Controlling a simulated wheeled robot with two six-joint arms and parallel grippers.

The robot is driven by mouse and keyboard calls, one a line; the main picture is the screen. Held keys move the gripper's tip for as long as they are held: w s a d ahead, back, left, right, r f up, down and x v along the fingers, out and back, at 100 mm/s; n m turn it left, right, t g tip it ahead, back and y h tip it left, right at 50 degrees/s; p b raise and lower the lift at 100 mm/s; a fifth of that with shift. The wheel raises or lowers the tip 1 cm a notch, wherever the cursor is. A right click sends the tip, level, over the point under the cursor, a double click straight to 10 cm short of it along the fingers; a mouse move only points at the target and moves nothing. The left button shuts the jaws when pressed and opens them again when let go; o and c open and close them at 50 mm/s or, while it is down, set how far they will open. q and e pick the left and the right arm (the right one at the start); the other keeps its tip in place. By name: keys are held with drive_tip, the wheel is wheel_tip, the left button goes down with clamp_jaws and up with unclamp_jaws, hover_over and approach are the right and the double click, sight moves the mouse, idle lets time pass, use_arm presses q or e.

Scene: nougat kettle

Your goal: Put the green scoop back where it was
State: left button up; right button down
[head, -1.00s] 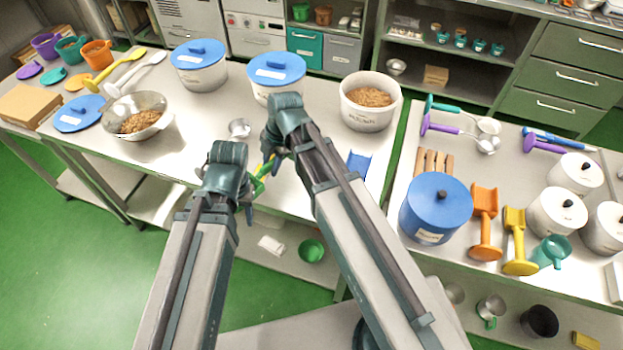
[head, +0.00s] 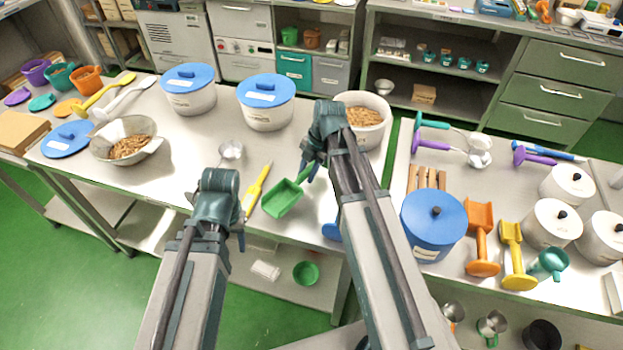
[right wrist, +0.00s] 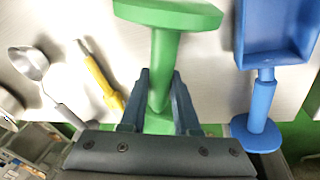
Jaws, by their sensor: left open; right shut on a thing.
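The green scoop (head: 283,197) is in my right gripper (head: 312,168), over the front part of the left table. In the right wrist view my right gripper (right wrist: 160,88) is shut on the scoop's green handle (right wrist: 165,62), with the wide green end at the top of the picture. My left gripper (head: 239,236) is open and apart from the scoop, near the table's front edge; its fingers are mostly hidden by its wrist.
A yellow-handled tool (head: 257,188) and a metal ladle (head: 231,150) lie left of the scoop. A blue scoop (right wrist: 277,40) lies to its right. Blue-lidded pots (head: 266,103) and a grain-filled pot (head: 363,117) stand behind. The right table holds orange (head: 482,240) and yellow scoops (head: 514,258).

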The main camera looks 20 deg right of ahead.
sight(309, 187)
drive_tip(key=shift+w+d, duration=0.1)
drive_tip(key=shift+d, duration=0.35)
drive_tip(key=f+b, duration=0.3)
drive_tip(key=shift+d+f+b, duration=0.25)
drive_tip(key=shift+f+b, duration=0.05)
drive_tip(key=shift+f, duration=0.05)
drive_tip(key=shift+f, duration=0.2)
drive_tip(key=c, duration=0.6)
unclamp_jaws()
drive_tip(key=shift+r, duration=0.1)
drive_tip(key=shift+c, duration=0.2)
drive_tip(key=shift+r, duration=0.1)
